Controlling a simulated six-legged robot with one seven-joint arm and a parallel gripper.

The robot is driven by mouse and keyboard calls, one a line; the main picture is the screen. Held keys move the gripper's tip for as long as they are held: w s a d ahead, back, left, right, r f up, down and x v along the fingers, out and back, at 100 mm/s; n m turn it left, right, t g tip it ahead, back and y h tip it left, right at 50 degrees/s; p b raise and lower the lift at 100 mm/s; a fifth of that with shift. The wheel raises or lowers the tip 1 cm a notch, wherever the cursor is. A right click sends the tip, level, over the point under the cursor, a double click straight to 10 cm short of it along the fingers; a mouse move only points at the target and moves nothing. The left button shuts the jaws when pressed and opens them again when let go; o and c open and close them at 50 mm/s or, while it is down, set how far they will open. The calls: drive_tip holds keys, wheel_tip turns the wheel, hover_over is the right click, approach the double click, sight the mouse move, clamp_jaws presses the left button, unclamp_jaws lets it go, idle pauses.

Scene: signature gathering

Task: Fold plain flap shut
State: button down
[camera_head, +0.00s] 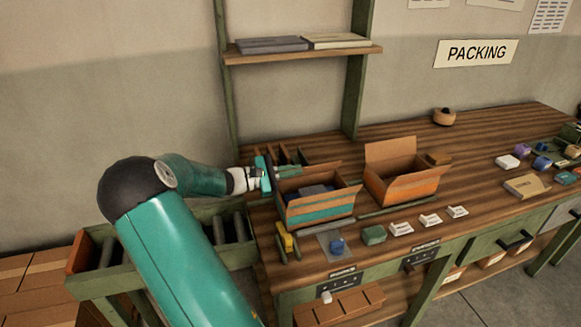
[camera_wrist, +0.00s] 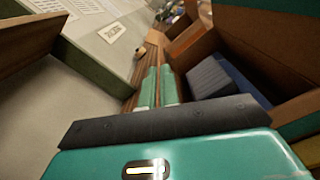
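A cardboard box with a teal stripe (camera_head: 322,211) stands open on the bench, its flaps spread outward. Grey and blue items lie inside it. In the wrist view the open box (camera_wrist: 240,52) is at the right, with a grey block and a blue item inside. I cannot tell which flap is the plain one. My gripper (camera_head: 268,176) is at the left side of this box, near its left edge. In the wrist view my gripper's two teal fingers (camera_wrist: 157,84) lie side by side, with nothing visible between them. Contact with a flap cannot be made out.
An open box with an orange stripe (camera_head: 402,188) stands to the right. White cards (camera_head: 430,220), a green block (camera_head: 374,235) and a blue item (camera_head: 338,246) lie along the front. A green post and shelf (camera_head: 302,53) rise behind. A roller stand (camera_head: 228,240) is at the left.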

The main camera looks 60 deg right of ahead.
drive_tip(key=m, duration=0.1)
drive_tip(key=s+a+f+m, duration=0.1)
drive_tip(key=m, duration=0.1)
drive_tip(key=shift+f+m, duration=0.1)
drive_tip(key=shift+m, duration=0.2)
drive_tip(key=shift+s+a+f+m, duration=0.2)
drive_tip(key=shift+f+m, duration=0.15)
drive_tip(key=shift+m, duration=0.55)
drive_tip(key=shift+s+a+f+m, duration=0.15)
drive_tip(key=shift+f+m, duration=0.2)
drive_tip(key=shift+m, duration=0.55)
drive_tip(key=c, duration=1.6)
unclamp_jaws()
drive_tip(key=shift+c, duration=0.2)
drive_tip(key=shift+f, duration=0.1)
